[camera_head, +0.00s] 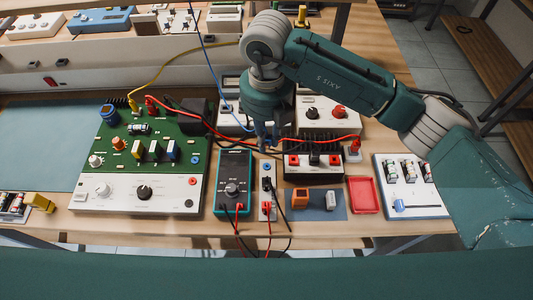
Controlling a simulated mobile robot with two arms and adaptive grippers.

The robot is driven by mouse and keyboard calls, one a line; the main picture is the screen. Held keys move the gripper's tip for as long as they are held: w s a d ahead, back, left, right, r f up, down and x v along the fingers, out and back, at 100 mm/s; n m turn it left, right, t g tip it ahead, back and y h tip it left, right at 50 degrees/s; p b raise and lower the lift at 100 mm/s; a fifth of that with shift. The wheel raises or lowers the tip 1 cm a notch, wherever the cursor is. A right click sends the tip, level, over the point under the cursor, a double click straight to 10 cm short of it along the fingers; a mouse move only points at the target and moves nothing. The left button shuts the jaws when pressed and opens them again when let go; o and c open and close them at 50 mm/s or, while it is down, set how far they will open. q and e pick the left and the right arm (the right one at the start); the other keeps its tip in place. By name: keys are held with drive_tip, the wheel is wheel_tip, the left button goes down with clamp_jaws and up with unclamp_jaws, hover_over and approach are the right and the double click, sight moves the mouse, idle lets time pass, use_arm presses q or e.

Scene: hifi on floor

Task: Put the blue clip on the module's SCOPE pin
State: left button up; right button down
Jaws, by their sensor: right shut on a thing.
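My right gripper (264,142) points down near the middle of the bench, above and behind the small white socket strip (267,185). It is shut on the blue clip, which is mostly hidden by the fingers. The clip's blue wire (213,72) runs up and out of the top of the picture. The green circuit board with a white front panel (125,190), probably the module, lies to the left, apart from the gripper. I cannot read a SCOPE label or single out that pin. My left gripper is not in view.
A yellow clip (133,104) and a red clip (149,101) sit at the board's back edge, with leads trailing. A teal multimeter (233,172) stands right of the board. Red and black cables cross behind it. A red tray (364,195) lies farther right.

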wheel_tip(320, 180, up, 10)
drive_tip(key=shift+r+b, duration=0.2)
drive_tip(key=shift+b, duration=0.5)
wheel_tip(320, 180, up, 7)
drive_tip(key=p, duration=0.4)
hover_over(267, 137)
drive_tip(key=shift+r, duration=0.2)
idle(0.5)
